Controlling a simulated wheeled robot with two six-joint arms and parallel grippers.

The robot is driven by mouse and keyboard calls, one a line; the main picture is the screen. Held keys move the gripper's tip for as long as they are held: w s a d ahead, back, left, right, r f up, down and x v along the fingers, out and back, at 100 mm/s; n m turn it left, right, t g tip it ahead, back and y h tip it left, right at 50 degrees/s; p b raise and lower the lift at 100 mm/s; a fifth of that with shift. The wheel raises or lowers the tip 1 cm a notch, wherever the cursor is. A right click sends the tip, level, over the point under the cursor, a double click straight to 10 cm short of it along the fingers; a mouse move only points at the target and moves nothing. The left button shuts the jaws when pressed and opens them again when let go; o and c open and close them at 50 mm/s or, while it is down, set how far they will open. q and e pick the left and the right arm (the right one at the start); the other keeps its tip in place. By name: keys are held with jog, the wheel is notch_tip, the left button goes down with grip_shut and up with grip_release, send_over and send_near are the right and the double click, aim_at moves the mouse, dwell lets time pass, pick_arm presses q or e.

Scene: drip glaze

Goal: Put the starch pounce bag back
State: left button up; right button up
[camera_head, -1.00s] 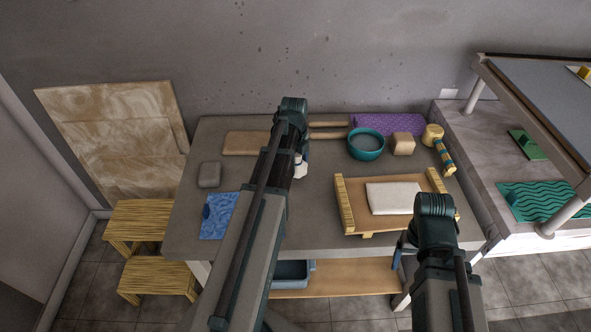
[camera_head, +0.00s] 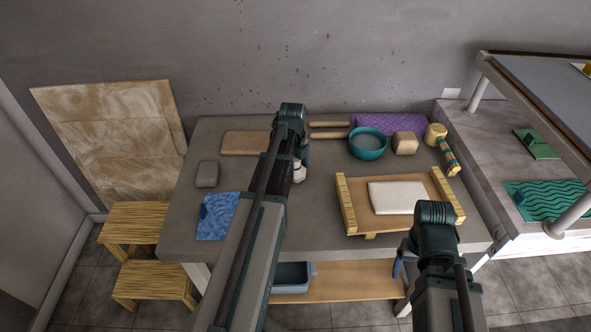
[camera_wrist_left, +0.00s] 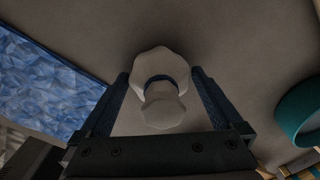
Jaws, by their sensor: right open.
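The starch pounce bag (camera_wrist_left: 160,68) is white with a dark blue tie and a rounded knob.
A blue patterned mat (camera_head: 217,217) lies left of my left arm. A teal bowl (camera_head: 367,144), a wooden block (camera_head: 405,143) and a mallet (camera_head: 441,146) stand at the back right. A white slab (camera_head: 397,197) rests on a wooden board. The middle of the table is mostly clear.

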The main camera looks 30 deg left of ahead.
aim_at(296, 160)
pick_arm(q)
jog(key=shift+r, duration=0.1)
jog(key=r+p, duration=1.2)
jog(key=shift+s, duration=0.35)
jog(key=shift+f, duration=0.1)
jog(key=f+b, duration=1.1)
jog(key=shift+w+f+b, duration=0.35)
jog(key=shift+f+b, duration=0.05)
jog(key=shift+r, duration=0.1)
jog(key=r+p, duration=1.2)
jog(key=shift+s+r, duration=0.15)
jog(key=shift+s, duration=0.2)
jog(key=f+b, duration=0.8)
jog(key=f, duration=0.1)
jog(key=f+b, duration=0.4)
jog(key=shift+w+f+b, duration=0.15)
jog(key=shift+w+b, duration=0.2)
jog(key=shift+b, duration=0.05)
notch_tip(296, 160, up, 5)
jog(key=p, duration=0.5)
jog(key=s+d, duration=0.7)
jog(key=s+d+r+p, duration=0.1)
jog(key=s+d, duration=0.2)
jog(key=d, duration=0.1)
jog(key=shift+s+d, duration=0.1)
jog(key=shift+s, duration=0.1)
